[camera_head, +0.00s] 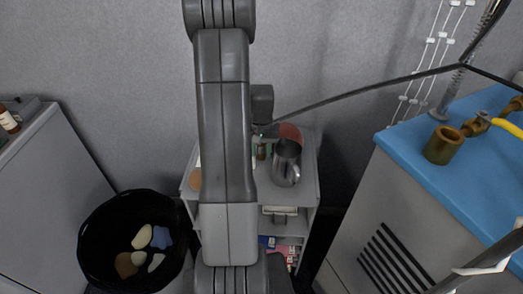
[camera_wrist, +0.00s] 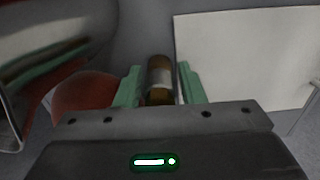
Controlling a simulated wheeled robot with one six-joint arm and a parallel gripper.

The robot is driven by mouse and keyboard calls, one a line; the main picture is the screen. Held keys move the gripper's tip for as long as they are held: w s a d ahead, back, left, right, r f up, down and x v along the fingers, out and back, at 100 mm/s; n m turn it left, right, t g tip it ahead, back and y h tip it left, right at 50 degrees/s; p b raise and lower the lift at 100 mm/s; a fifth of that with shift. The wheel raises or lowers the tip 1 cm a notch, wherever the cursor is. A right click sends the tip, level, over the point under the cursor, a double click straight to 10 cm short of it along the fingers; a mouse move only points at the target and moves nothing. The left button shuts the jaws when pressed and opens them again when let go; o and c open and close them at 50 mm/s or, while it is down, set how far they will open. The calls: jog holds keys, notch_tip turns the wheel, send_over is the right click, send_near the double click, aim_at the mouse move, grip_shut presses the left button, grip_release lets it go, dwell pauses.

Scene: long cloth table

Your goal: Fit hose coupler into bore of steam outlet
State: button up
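The steam outlet looks to be the brass cylinder (camera_head: 443,145) with an open round bore, on the blue counter at the right in the head view. A brass fitting with a yellow handle (camera_head: 508,127) is beside it. In the wrist view, the green fingers of my gripper (camera_wrist: 160,88) stand on either side of a short brown cylinder with a pale band, which looks like the hose coupler (camera_wrist: 160,75). They appear closed on it, though finger contact is partly hidden. In the head view my gripper (camera_head: 260,146) is above the small cart, far left of the outlet.
A black hose (camera_head: 370,87) runs from beside my gripper to the upper right. A metal pitcher (camera_head: 286,163) and a red round thing (camera_head: 290,132) are close by on the cart (camera_head: 309,180). A black bin (camera_head: 100,240) stands at the left. The blue counter's (camera_head: 440,180) front is clear.

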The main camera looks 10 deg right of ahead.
grip_shut()
jog(key=shift+r, duration=0.1)
